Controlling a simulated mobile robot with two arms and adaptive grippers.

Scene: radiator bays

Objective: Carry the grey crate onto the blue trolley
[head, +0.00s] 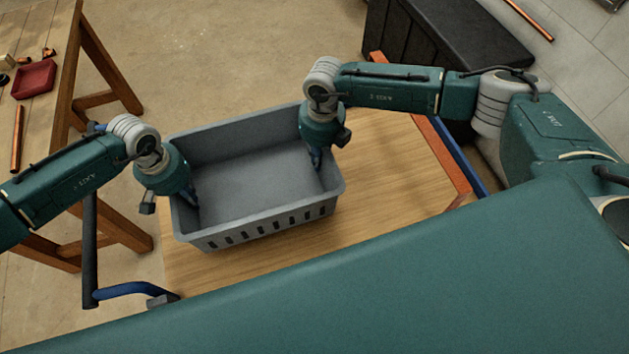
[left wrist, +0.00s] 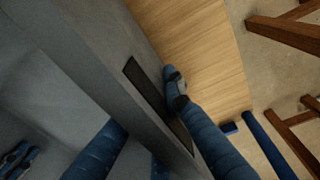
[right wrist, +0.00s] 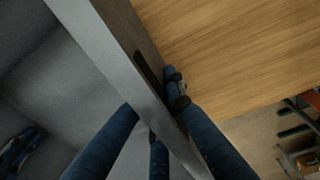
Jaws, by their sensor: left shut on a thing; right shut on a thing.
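The grey crate (head: 262,222) is empty and looks level over the wooden deck (head: 390,165) of the blue trolley, whose blue tube (head: 128,289) shows at the lower left. I cannot tell whether its bottom touches the deck. My left gripper (head: 190,193) is shut on the crate's left end wall, one finger inside and one outside, as the left wrist view (left wrist: 145,100) shows. My right gripper (head: 315,155) is shut on the right end wall the same way, seen in the right wrist view (right wrist: 150,95). The deck also shows beyond the wall there (right wrist: 235,50).
A wooden table (head: 45,95) with a red tray (head: 34,79) and copper pipe pieces stands at the left, its legs close to the trolley. A black box (head: 440,40) stands behind the trolley. Bare deck lies right of the crate. Concrete floor is clear behind it.

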